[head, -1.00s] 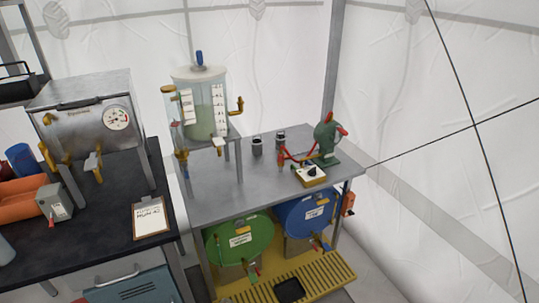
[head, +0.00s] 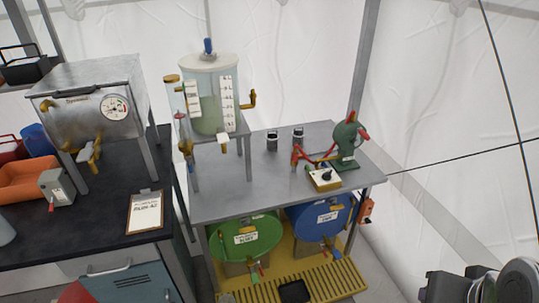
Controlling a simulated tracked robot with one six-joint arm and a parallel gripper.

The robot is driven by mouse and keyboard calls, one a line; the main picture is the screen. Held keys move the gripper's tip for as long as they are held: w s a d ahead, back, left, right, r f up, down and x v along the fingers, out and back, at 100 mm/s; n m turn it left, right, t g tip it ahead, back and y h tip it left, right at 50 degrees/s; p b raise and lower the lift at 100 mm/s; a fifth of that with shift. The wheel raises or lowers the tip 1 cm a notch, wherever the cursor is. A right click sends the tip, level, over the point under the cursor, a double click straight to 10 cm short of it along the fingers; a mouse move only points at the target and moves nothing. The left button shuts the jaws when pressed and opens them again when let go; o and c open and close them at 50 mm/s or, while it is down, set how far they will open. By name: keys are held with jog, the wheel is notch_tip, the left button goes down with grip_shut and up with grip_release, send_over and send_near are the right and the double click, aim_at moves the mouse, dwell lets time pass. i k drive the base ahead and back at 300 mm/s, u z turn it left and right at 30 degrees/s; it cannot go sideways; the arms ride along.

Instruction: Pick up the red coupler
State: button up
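A red hose or coupling piece (head: 299,154) lies on the grey metal table, beside the green hand pump (head: 346,138). It is small here, and I cannot tell whether it is the red coupler or whether it is attached to the pump. Grey and dark parts of my own arm show at the lower right, well apart from the table. My gripper's fingers cannot be seen.
The metal table (head: 235,205) also bears a clear tank (head: 210,110), two dark cups and a yellow box (head: 324,179). Green (head: 245,240) and blue (head: 320,218) drums lie below. A dark bench (head: 95,230) stands left. Thin dark lines cross at right.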

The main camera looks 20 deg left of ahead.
aim_at(294, 156)
jog(key=u, duration=0.4)
jog(key=i, duration=0.5)
jog(key=u, duration=0.65)
jog(key=i, duration=0.5)
jog(key=u, duration=0.3)
